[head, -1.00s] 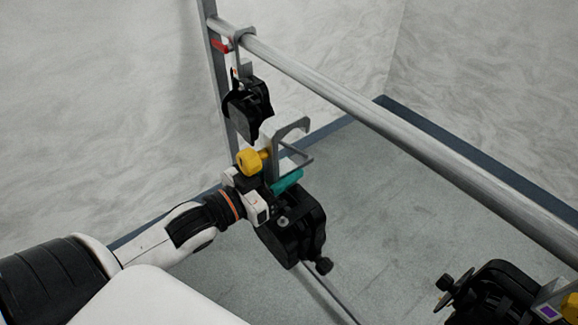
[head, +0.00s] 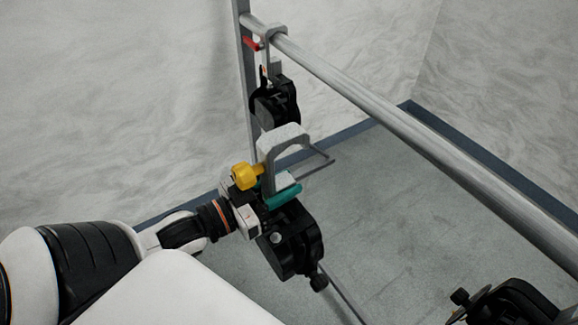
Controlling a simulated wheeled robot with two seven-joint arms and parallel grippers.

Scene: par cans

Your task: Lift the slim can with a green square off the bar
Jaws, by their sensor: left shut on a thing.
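My left gripper (head: 258,205) is shut on a black can (head: 296,245) with a grey hook clamp, a yellow knob and a teal piece. I cannot make out a green square on it. Its open grey hook stands apart from the bar (head: 400,124), lower and nearer to me in the picture. The gripper hides part of the clamp's lower end. My right gripper is not in view.
Another black can (head: 275,102) hangs from the bar's far end by a grey hook with a red lever, beside the grey upright (head: 245,75). Part of a further black can (head: 512,303) shows at the lower right. Bare floor (head: 400,210) lies between.

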